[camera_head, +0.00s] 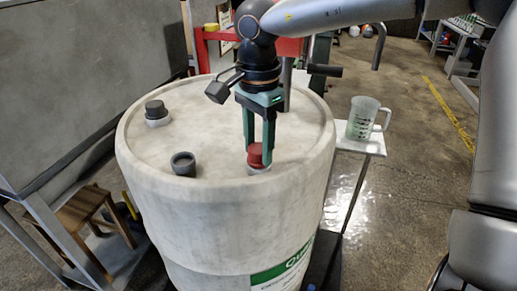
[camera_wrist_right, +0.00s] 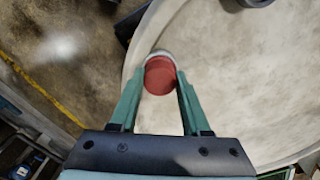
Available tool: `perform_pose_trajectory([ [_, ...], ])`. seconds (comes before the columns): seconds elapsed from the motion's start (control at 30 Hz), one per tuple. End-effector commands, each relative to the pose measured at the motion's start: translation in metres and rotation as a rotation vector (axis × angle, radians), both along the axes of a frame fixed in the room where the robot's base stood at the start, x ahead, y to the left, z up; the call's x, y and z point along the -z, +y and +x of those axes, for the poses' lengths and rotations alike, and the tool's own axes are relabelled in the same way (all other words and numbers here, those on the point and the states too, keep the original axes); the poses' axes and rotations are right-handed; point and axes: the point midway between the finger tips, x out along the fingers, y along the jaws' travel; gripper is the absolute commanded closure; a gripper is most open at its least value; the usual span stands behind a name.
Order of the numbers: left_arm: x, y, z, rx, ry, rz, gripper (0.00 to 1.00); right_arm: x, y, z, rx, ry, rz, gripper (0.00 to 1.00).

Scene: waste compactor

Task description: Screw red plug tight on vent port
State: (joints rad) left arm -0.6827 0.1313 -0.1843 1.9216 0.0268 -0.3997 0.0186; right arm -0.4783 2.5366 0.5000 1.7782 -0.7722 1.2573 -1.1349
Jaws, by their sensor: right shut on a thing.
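The red plug (camera_head: 255,153) sits on the white vent port (camera_head: 257,169) near the front right of the drum lid. My right gripper (camera_head: 257,150) points down from above and is shut on the red plug, with one green finger on each side. In the right wrist view the plug (camera_wrist_right: 160,76) shows between the two fingertips (camera_wrist_right: 160,82), with a pale rim of the port behind it. Whether the plug is fully seated cannot be told. My left gripper is not in view.
The large white drum (camera_head: 215,100) also carries an open dark grey port (camera_head: 183,163) and a dark-capped port (camera_head: 156,112) on its lid. A measuring jug (camera_head: 364,118) stands on a small side table (camera_head: 350,141) to the right. A wooden stool (camera_head: 85,215) is at lower left.

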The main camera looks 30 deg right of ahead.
Motion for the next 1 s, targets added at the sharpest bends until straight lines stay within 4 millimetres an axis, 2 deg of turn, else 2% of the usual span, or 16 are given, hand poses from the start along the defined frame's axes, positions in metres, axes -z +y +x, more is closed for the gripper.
perform_pose_trajectory([
  [0.33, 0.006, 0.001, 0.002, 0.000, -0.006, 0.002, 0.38, 0.001, 0.000, 0.000, 0.040, -0.002, -0.001, 1.00],
  [0.6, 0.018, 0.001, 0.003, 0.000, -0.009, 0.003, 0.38, 0.003, 0.000, 0.001, 0.371, -0.003, 0.001, 1.00],
  [0.7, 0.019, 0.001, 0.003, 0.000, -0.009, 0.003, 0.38, 0.002, 0.000, 0.001, 0.438, -0.003, 0.001, 1.00],
  [1.0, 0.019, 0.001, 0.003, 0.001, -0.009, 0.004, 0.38, 0.002, 0.000, 0.001, 0.457, -0.003, 0.001, 1.00],
])
